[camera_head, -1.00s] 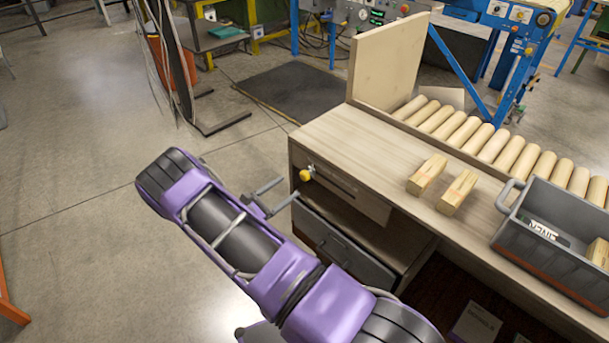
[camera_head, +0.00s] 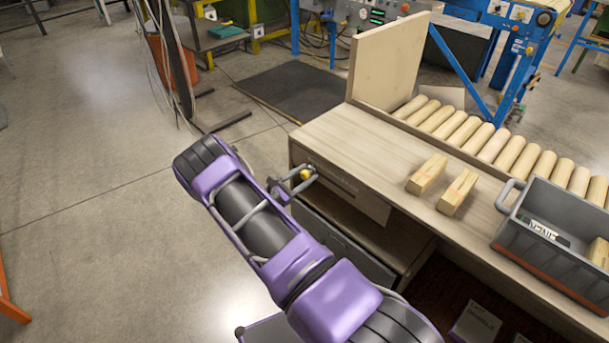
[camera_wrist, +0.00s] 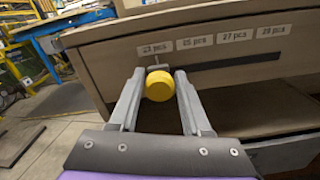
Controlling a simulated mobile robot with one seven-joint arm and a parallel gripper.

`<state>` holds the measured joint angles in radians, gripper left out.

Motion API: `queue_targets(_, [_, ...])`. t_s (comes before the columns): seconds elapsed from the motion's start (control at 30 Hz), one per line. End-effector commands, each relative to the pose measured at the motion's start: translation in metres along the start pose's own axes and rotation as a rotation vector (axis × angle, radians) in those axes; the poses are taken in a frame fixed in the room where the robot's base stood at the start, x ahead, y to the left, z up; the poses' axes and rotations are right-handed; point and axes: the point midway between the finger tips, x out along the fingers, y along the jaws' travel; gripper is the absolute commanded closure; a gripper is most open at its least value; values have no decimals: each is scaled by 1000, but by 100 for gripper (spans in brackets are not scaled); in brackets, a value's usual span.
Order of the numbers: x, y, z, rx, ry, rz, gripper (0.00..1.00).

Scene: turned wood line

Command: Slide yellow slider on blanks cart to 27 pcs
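The yellow slider (camera_wrist: 160,86) is a round knob on the front of the blanks cart (camera_wrist: 105,55). In the wrist view it sits below the leftmost label (camera_wrist: 155,48), which seems to read 25 pcs. The 27 pcs label (camera_wrist: 235,36) is farther right, above a dark slot (camera_wrist: 250,63). My gripper (camera_wrist: 160,74) is open, with one finger on each side of the knob. I cannot tell whether either finger touches it. In the head view the knob (camera_head: 306,174) shows between the fingertips (camera_head: 304,176) at the cart's left end.
Two wood blanks (camera_head: 427,174) (camera_head: 458,191) and a grey bin (camera_head: 545,270) stand on the cart top. An upright board (camera_head: 388,60) and a row of rollers (camera_head: 465,130) are behind. Below the slider strip is an open shelf space. The floor at left is clear.

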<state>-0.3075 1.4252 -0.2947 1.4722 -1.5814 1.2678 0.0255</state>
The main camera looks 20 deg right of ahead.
Motion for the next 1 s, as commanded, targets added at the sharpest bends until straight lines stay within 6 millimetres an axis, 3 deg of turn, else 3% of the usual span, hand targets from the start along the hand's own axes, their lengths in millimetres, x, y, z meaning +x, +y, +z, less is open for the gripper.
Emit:
queue_targets(0.03, [0,0,0,0,0,0,63])
queue_targets(0.23, [0,0,0,0,0,0,99])
queue_targets(1.0, [-1,0,0,1,1,-1,100])
